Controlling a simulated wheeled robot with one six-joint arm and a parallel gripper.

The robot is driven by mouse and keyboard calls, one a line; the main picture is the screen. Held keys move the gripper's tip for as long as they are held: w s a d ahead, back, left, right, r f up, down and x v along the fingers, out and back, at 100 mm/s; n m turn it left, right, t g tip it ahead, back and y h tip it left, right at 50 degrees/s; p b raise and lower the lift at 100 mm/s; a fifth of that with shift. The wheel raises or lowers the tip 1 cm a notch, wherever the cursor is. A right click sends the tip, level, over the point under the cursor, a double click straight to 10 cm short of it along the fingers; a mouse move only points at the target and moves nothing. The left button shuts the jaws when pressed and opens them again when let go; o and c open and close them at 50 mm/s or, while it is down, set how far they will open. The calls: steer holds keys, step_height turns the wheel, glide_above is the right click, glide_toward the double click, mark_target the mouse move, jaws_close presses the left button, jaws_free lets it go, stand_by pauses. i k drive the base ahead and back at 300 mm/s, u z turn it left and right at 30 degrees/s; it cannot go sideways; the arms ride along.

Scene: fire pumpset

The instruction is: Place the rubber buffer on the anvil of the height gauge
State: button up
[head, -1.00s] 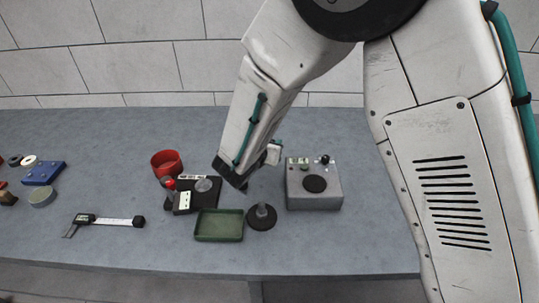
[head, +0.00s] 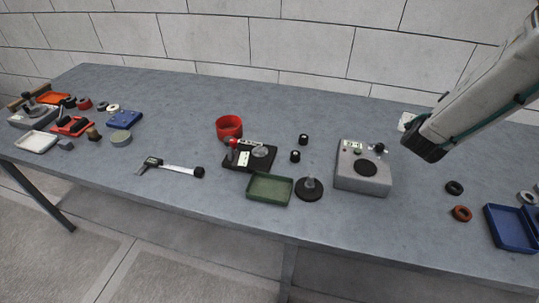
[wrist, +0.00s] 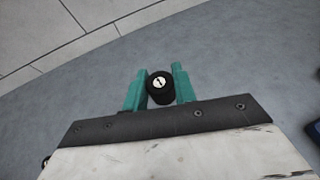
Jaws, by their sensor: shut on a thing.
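My gripper (wrist: 158,80) shows in the wrist view with its teal fingers on either side of a black rubber buffer (wrist: 160,91), which has a pale disc with a dark mark on its end. The gripper is shut on it. In the head view the fingers and buffer are hidden behind my arm's dark end, above the bench right of the grey box. The apparent height gauge (head: 238,163) stands mid-bench, with a black base, a display and a red knob. Its round grey anvil (head: 262,152) looks bare. Two more small black cylinders (head: 303,139) stand right of it.
A red bowl (head: 229,127) stands behind the gauge. A green tray (head: 270,188) and a round-based post (head: 309,190) stand in front. A grey instrument box (head: 362,183) is to the right. Rings and a blue tray (head: 510,229) lie far right, a caliper (head: 180,169) left.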

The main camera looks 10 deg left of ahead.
mark_target(259, 150)
steer(key=k, duration=0.3)
steer(key=u, duration=2.5)
steer(key=i, duration=1.5)
steer(key=z, duration=3.1)
